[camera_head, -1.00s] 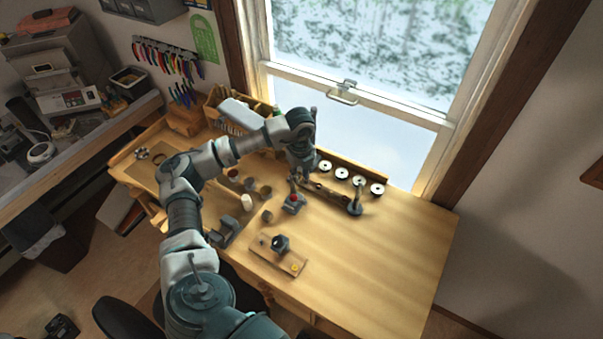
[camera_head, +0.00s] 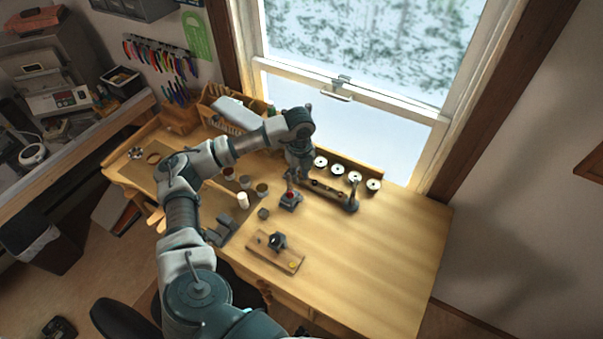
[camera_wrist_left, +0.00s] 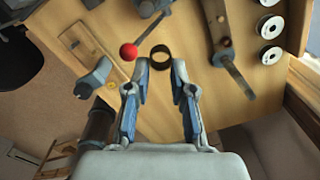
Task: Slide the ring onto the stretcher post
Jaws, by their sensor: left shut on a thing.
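My left gripper (camera_head: 293,180) hangs over the bench, above a small grey device with a red knob (camera_head: 290,195). In the left wrist view its blue-padded fingers (camera_wrist_left: 161,70) are shut on a dark ring (camera_wrist_left: 161,57), whose opening shows at the fingertips. The red knob (camera_wrist_left: 129,51) shows just left of the ring. The grey device looks like the stretcher; its post cannot be told clearly from the finger in the head view. The ring is too small to make out there. I cannot tell whether ring and post touch. My right gripper is not in view.
A dark upright stand (camera_head: 352,198) is right of the gripper, near several white spools (camera_head: 354,177) along the back ledge. A wooden board (camera_head: 262,252) with a grey block lies in front. Small cups and a white cylinder (camera_head: 243,200) stand left. The bench's right side is clear.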

